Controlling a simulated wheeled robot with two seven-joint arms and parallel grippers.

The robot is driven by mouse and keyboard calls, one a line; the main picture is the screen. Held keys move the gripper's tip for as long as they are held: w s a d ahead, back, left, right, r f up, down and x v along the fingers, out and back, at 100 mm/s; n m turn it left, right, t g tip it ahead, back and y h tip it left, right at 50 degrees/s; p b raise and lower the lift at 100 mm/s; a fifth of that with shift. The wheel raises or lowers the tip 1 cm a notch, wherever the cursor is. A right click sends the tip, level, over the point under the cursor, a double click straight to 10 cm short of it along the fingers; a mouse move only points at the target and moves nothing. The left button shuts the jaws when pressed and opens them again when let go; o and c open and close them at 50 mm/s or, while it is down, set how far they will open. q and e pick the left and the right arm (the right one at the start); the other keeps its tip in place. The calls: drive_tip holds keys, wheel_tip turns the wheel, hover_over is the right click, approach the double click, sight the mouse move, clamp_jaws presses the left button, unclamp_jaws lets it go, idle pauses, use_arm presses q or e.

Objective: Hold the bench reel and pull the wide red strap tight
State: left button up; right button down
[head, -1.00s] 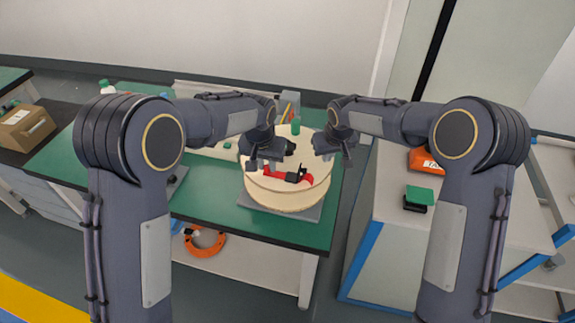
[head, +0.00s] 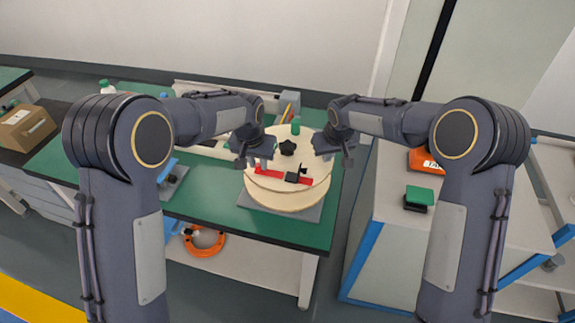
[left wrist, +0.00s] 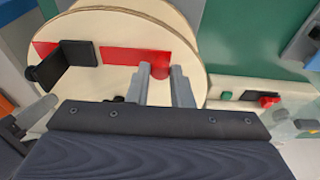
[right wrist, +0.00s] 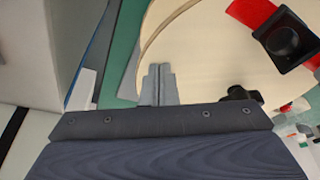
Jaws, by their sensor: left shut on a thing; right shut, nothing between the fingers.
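The bench reel (head: 290,200) is a pale wooden round drum on a grey base plate on the green bench. The wide red strap (head: 268,174) lies across its near part, straight, with a black buckle (head: 297,176) on it; strap (left wrist: 115,55) and buckle (left wrist: 72,60) also show in the left wrist view. My left gripper (head: 252,162) is at the reel's left, its fingers (left wrist: 160,85) shut on the strap's red end. My right gripper (head: 335,155) is shut and empty at the reel's right rim; the right wrist view shows its fingertips (right wrist: 158,78) together over the rim.
A black knob (head: 288,147) stands on the reel and a green-topped item (head: 295,128) behind it. A white cabinet to the right carries a green-and-black block (head: 418,198) and an orange item (head: 425,160). An orange ring (head: 205,242) lies below the bench. The bench front is clear.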

use_arm(q)
drive_tip(key=o, duration=0.9)
drive_tip(key=shift+a, duration=0.1)
drive_tip(key=shift+c, duration=0.2)
use_arm(e)
drive_tip(key=shift+s+f, duration=0.25)
drive_tip(key=shift+f, duration=0.2)
use_arm(q)
drive_tip(key=shift+w+d+v, duration=0.1)
drive_tip(key=shift+w+v, duration=0.15)
drive_tip(key=shift+v, duration=1.05)
drive_tip(key=shift+w+d+v, duration=0.1)
drive_tip(key=shift+w+v, duration=0.2)
drive_tip(key=shift+v, duration=0.95)
drive_tip(key=shift+w+v, duration=0.25)
drive_tip(key=shift+v, duration=1.05)
drive_tip(key=shift+r, duration=0.25)
use_arm(e)
drive_tip(key=shift+w+r+p, duration=0.15)
drive_tip(key=shift+r+p, duration=0.4)
drive_tip(key=shift+r, duration=0.35)
drive_tip(key=shift+r+p, duration=1.3)
drive_tip(key=shift+r, duration=1.1)
use_arm(q)
drive_tip(key=v, duration=0.3)
drive_tip(key=shift+w+d+r, duration=0.15)
drive_tip(key=shift+w+r, duration=0.05)
drive_tip(key=shift+w, duration=0.15)
use_arm(e)
drive_tip(key=shift+w, duration=0.1)
